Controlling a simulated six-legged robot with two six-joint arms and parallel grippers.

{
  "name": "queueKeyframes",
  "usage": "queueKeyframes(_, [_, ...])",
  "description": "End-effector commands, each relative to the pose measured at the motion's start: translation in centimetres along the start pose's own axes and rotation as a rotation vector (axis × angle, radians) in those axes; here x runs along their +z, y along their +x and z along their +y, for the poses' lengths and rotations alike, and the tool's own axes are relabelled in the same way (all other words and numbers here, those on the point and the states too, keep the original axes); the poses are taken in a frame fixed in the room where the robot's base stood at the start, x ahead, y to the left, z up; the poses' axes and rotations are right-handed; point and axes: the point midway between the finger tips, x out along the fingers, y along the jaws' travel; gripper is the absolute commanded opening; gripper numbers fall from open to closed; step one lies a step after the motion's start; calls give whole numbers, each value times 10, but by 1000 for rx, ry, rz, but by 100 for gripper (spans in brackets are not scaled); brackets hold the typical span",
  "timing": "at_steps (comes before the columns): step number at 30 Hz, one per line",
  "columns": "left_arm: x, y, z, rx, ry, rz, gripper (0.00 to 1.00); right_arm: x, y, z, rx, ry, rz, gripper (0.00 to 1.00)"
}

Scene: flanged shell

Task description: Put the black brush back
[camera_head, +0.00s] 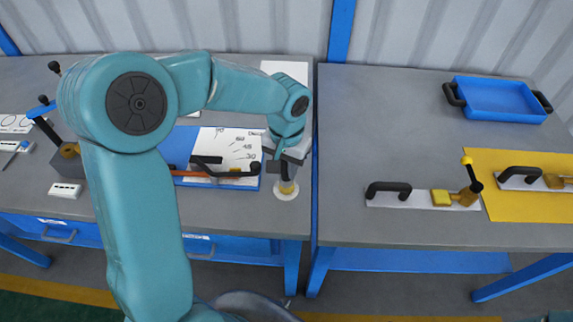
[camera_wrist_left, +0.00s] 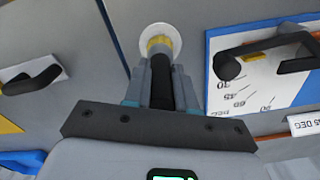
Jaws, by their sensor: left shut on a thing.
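My left gripper (camera_head: 285,177) points down near the front right of the left table. It is shut on the black brush (camera_wrist_left: 162,88), which stands roughly upright between the fingers; the gripper also shows in the left wrist view (camera_wrist_left: 162,82). A yellow band (camera_wrist_left: 159,45) shows at the brush's far end. A white round disc (camera_head: 286,194) lies on the table below the brush; it also shows in the wrist view (camera_wrist_left: 174,36). The brush end overlaps the disc in both views; I cannot tell whether they touch. My right gripper is not in view.
A blue board with a white angle sheet (camera_head: 235,142) and a black-handled tool lies left of the gripper. A gap separates the right table, which holds a trowel (camera_head: 410,199), a yellow mat (camera_head: 520,213) and a blue tray (camera_head: 497,98). Its middle is clear.

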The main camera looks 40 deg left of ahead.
Motion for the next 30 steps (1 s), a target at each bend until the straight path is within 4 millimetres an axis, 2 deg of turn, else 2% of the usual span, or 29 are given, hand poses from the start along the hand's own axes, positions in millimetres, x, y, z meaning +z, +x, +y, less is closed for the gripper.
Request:
queueKeyframes(8, [0, 4, 0, 0, 0, 1, 0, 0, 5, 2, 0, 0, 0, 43])
queueKeyframes(9, [0, 3, 0, 0, 0, 1, 35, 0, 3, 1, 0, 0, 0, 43])
queueKeyframes(11, [0, 3, 0, 0, 0, 1, 51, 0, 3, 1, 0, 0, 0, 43])
queueKeyframes(19, [0, 2, 0, 0, 0, 1, 51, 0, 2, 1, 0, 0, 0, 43])
queueKeyframes(23, [-1, -8, 0, 0, 0, 4, 51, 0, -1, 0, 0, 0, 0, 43])
queueKeyframes(30, [-1, -61, 1, 1, 0, 7, 51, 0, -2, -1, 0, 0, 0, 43])
